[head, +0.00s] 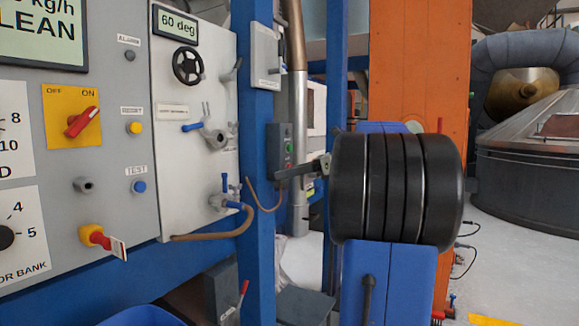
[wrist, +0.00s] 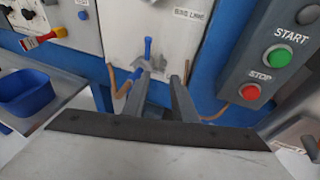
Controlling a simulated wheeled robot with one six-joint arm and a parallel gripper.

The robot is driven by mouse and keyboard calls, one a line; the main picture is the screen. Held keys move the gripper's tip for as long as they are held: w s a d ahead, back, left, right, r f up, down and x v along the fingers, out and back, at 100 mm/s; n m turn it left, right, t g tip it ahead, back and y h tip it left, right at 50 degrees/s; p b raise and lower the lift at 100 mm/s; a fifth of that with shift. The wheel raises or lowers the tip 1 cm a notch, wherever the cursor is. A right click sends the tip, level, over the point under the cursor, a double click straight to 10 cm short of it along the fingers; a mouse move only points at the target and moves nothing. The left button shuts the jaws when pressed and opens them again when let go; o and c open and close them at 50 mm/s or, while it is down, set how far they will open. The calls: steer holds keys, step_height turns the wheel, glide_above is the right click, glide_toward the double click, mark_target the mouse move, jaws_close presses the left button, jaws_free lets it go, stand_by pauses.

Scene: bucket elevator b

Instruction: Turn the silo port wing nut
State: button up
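No part is clearly labelled as the silo port wing nut, and I cannot tell which fitting it is. In the head view, an upper grey fitting (head: 214,134) with a blue lever and small prongs sits on the light panel. A lower fitting (head: 221,200) with blue handles and a brown hose sits below it. In the wrist view, a blue handle (wrist: 148,47) stands just beyond the fingertips.
A start/stop box (wrist: 262,75) is close on the right in the wrist view, on the blue post (head: 257,240). A red-yellow switch (head: 95,236) sticks out at left. A blue bin (wrist: 32,92) stands at left. A black handwheel (head: 188,66) is above.

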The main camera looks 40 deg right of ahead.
mark_target(236, 185)
steer(key=shift+g+h, duration=0.3)
steer(key=shift+h, duration=0.3)
steer(key=x, duration=0.5)
steer(key=r+x, duration=0.1)
steer(key=x, duration=1)
steer(key=shift+w+a+r, duration=0.15)
steer(key=shift+w+r, duration=0.15)
steer(key=shift+w, duration=0.05)
steer(key=v, duration=1.7)
steer(key=shift+s+r, duration=0.15)
steer(key=shift+r, duration=0.05)
steer(key=shift+o, duration=0.8)
steer(key=x, duration=1.7)
steer(key=shift+f, duration=0.2)
